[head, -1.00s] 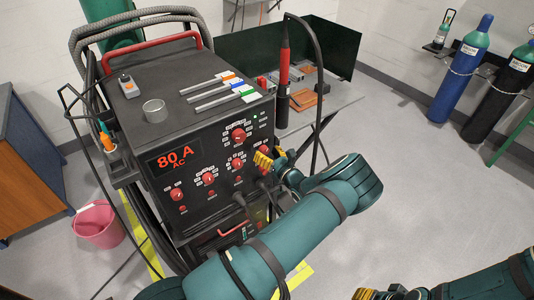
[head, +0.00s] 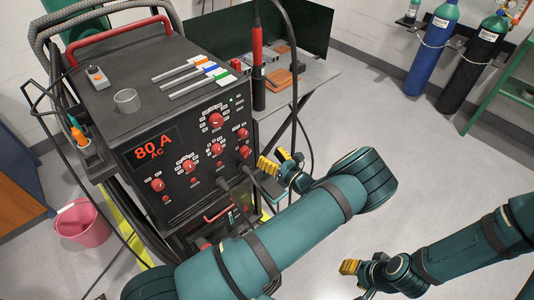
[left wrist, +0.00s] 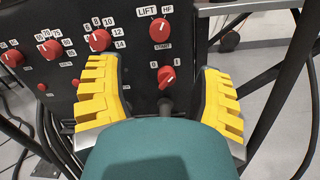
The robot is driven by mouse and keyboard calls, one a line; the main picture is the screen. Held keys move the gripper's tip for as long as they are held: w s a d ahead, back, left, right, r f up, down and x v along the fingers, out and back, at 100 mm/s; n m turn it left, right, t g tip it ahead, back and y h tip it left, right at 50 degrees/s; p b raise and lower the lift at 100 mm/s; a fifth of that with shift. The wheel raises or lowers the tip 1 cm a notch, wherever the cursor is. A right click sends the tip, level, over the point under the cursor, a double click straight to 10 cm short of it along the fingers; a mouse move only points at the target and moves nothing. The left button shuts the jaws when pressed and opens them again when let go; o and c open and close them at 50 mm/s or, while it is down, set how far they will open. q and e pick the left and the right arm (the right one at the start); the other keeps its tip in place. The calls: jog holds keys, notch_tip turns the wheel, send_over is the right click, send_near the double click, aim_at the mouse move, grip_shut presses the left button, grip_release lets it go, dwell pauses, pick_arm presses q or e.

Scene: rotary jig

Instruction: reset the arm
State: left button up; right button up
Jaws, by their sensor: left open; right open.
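The black welding machine (head: 205,131) has a front panel with several red knobs and an "80 A AC" display (head: 154,147). My left gripper (head: 274,162) is open and empty, just right of the panel's lower right knob (head: 244,152) in the head view. In the left wrist view its yellow fingers (left wrist: 160,88) spread on either side of a small red knob (left wrist: 166,76), which appears apart from both. A red LIFT/HF knob (left wrist: 160,30) sits above it. My right gripper (head: 354,274) is open and empty over the floor at lower right.
A black cable loops beside a red-handled torch (head: 257,48) near my left gripper. A metal table (head: 318,75) with a dark green screen stands behind. Gas cylinders (head: 433,50) are at upper right, a pink bucket (head: 82,222) at lower left.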

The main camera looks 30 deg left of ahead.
dwell(0.3)
pick_arm(q)
jog(key=s+a+f+n+g+h, duration=0.3)
jog(key=s+f+n+g+h, duration=0.3)
jog(key=s+f+g, duration=0.5)
jog(key=s+d+f+n+h, duration=0.3)
jog(key=s+d+n+h, duration=0.3)
jog(key=s, duration=0.5)
jog(key=s+d+n+h, duration=0.4)
jog(key=d+n+h, duration=0.2)
jog(key=d, duration=0.2)
jog(key=w+d+r+n+t+h, duration=0.2)
jog(key=d+r+n+t+h, duration=0.1)
jog(key=d+r+n+t, duration=0.2)
jog(key=r+n, duration=0.2)
jog(key=n, duration=0.1)
jog(key=shift+w+h, duration=0.3)
jog(key=shift+w+r+n+t, duration=0.35)
jog(key=shift+n+t, duration=0.25)
jog(key=shift+n, duration=0.2)
jog(key=shift+c, duration=0.2)
